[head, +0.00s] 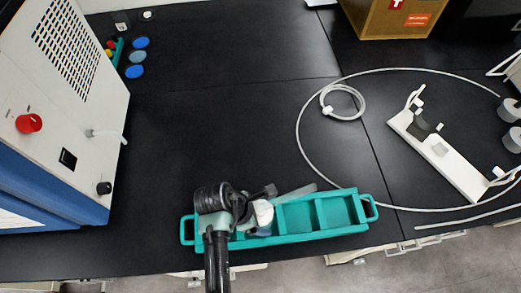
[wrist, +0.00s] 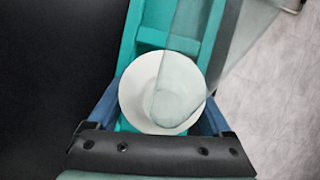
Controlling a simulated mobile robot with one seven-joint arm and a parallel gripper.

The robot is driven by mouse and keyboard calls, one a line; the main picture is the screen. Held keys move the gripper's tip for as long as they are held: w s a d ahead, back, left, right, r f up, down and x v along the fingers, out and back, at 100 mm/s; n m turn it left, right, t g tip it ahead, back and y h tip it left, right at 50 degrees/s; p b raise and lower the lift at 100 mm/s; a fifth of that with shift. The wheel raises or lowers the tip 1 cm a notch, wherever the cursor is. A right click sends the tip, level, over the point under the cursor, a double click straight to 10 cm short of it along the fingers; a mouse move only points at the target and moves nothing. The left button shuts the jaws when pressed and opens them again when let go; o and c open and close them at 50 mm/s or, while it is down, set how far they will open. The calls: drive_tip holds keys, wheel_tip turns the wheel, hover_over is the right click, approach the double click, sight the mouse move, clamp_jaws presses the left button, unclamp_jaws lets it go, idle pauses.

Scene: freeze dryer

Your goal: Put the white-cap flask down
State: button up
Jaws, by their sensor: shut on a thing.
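The white-cap flask shows its white cap (head: 263,212) at my gripper (head: 254,216), over the left part of a teal rack (head: 340,228). In the wrist view the round white cap (wrist: 138,88) sits between the blue fingers of my gripper (wrist: 160,112), which is shut on the flask. A clear, see-through body (wrist: 181,80) overlaps the cap and slants to the upper right. The rack (wrist: 150,18) lies below it. My gripper hides the rack's left end in part, and whether the flask touches the rack cannot be told.
The rack's right compartments look empty. A white and blue machine (head: 70,100) stands at the left, with blue discs (head: 136,71) beside it. A pale hose (head: 300,130) loops behind the rack near a white stand (head: 440,155). The black bench is clear in the middle.

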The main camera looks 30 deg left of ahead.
drive_tip(key=o, duration=1.5)
drive_tip(key=shift+f, duration=0.1)
drive_tip(key=shift+o, duration=0.2)
drive_tip(key=v, duration=1.2)
drive_tip(key=shift+p, duration=0.3)
drive_tip(key=shift+w+r, duration=0.1)
drive_tip(key=shift+r, duration=0.15)
